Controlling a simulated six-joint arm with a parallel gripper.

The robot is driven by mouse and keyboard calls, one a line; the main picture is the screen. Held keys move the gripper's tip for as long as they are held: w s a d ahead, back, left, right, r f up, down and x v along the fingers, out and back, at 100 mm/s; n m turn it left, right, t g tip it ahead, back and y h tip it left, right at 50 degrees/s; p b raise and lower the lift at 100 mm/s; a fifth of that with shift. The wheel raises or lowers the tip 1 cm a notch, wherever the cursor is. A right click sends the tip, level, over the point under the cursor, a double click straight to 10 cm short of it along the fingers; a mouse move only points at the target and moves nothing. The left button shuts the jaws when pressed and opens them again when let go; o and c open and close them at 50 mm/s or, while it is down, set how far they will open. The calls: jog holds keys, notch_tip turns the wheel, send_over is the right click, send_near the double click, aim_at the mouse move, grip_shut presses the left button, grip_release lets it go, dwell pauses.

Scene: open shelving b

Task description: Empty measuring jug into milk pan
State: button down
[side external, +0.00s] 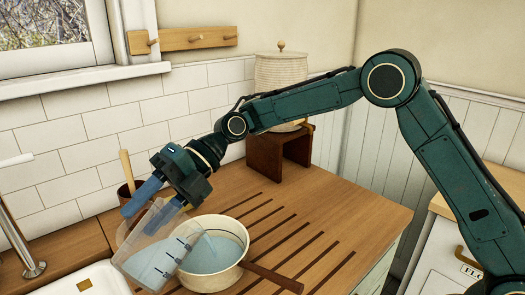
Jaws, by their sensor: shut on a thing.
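A clear measuring jug (150,258) with dark marks on its side is tilted far over, its mouth end toward the right, at the left side of the milk pan. The milk pan (212,282) is cream with a brown handle pointing right, and stands on the wooden worktop. Pale blue liquid shows inside the pan, and a bluer patch lies where the jug overlaps it; I cannot tell whether this is a stream. The jug hides part of the pan's left rim and one fingertip.
A white sink (88,280) and tap (22,240) are at the left. A brown pot (128,190) with a wooden utensil stands behind my gripper. A brown stand (275,155) and ribbed lidded jar (280,75) are at the back. The grooved worktop right of the pan is clear.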

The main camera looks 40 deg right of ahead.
jog(key=shift+w+d+r+y, duration=0.2)
jog(key=shift+d+r+y, duration=0.35)
jog(key=shift+d+y, duration=0.25)
jog(key=d, duration=0.1)
jog(key=d+y, duration=0.1)
jog(key=r, duration=0.1)
jog(key=shift+w+d+y, duration=0.3)
jog(key=shift+w+d, duration=0.05)
jog(key=shift+d, duration=0.05)
dwell(0.5)
jog(key=shift+a+f, duration=0.1)
jog(key=shift+f, duration=0.05)
dwell(1.5)
jog(key=a+h, duration=0.1)
jog(key=a+f+h, duration=0.1)
jog(key=a, duration=0.1)
jog(key=s+a+h, duration=0.1)
jog(key=shift+a+f, duration=0.15)
jog(key=shift+f, duration=0.25)
jog(key=shift+w, duration=0.1)
jog(key=shift+f, duration=0.1)
